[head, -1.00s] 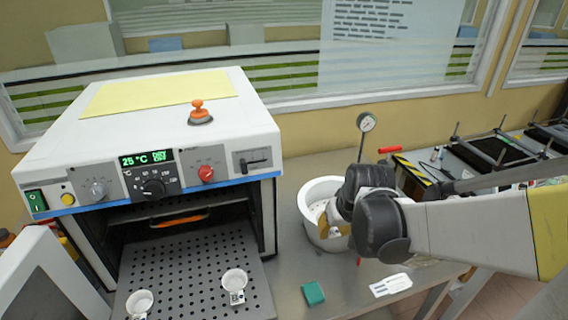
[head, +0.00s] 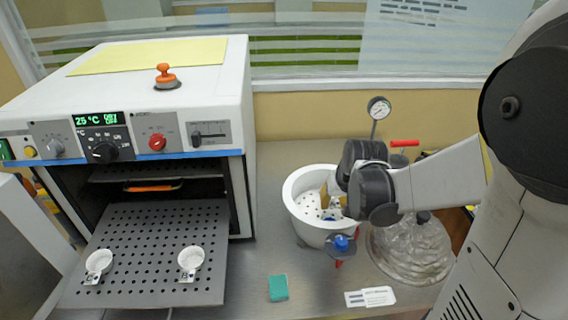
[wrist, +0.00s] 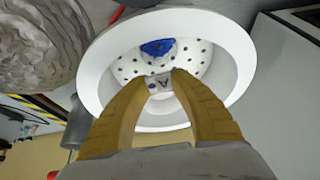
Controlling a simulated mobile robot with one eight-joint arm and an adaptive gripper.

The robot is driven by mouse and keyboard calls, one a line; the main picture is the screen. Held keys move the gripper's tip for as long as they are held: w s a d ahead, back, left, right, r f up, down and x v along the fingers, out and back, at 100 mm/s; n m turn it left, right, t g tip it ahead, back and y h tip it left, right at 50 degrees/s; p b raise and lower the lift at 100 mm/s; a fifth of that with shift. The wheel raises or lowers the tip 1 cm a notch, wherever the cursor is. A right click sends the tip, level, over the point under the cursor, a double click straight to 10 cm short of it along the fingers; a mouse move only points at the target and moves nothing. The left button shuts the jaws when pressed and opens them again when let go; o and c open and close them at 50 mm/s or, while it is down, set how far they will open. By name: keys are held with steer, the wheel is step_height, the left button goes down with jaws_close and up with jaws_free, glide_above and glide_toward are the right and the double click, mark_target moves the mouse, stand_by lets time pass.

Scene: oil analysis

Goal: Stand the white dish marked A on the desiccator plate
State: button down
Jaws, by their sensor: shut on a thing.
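My gripper (head: 335,197) reaches into the white desiccator bowl, its yellow fingers pointing down over the perforated plate. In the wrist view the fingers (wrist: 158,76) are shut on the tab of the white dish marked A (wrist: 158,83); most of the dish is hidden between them. The dish is over the perforated desiccator plate (wrist: 195,58). I cannot tell whether it touches the plate. The plate also shows in the head view (head: 308,203), inside the desiccator bowl (head: 298,220), partly hidden by my gripper. A blue patch (wrist: 158,47) shows at the plate.
Two white dishes, left (head: 98,262) and right (head: 191,258), stand on the oven's pulled-out perforated shelf (head: 145,230). A clear lid (head: 410,250) lies right of the bowl. A green block (head: 278,288) and a paper label (head: 370,297) lie in front. A gauge (head: 379,107) stands behind.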

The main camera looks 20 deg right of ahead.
mark_target(324, 211)
steer(key=w+f, duration=0.1)
steer(key=w+f+b, duration=0.1)
steer(key=w, duration=0.1)
steer(key=shift+w, duration=0.1)
steer(key=shift+f+b, duration=0.95)
steer(key=shift+f, duration=1)
steer(key=shift+f, duration=0.15)
steer(key=c, duration=1.2)
jaws_free()
